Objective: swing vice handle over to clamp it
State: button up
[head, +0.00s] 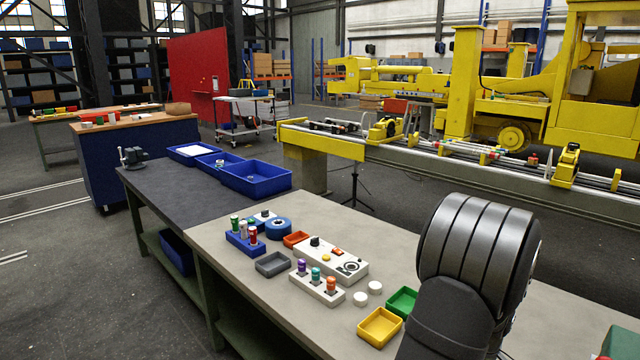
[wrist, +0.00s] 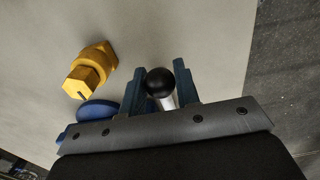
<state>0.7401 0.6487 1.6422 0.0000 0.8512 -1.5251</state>
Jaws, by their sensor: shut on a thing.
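In the wrist view the two dark blue fingers of my gripper (wrist: 160,92) stand on either side of a black ball knob (wrist: 159,80) on a short silver rod (wrist: 168,102), which looks like the vice handle. My gripper is shut on this handle. A yellow fitting with a hexagonal end (wrist: 92,70) lies to the left of the fingers, apart from them. A rounded blue part (wrist: 98,110), partly hidden by my gripper, shows below it. It may belong to the vice; I cannot tell. My gripper does not show in the head view.
The pale bench holds a blue block with small cylinders (head: 245,243), a white control box (head: 330,260), a yellow tray (head: 380,327) and a green tray (head: 402,302). A grey vice (head: 132,157) stands on the dark bench at the left. My arm covers the right front.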

jog(key=shift+d+f, duration=0.1)
jog(key=shift+f, duration=0.9)
dwell(0.4)
jog(key=o, duration=0.5)
jog(key=shift+r, duration=0.1)
jog(key=shift+s+r, duration=0.1)
jog(key=shift+r, duration=0.2)
jog(key=c, duration=0.5)
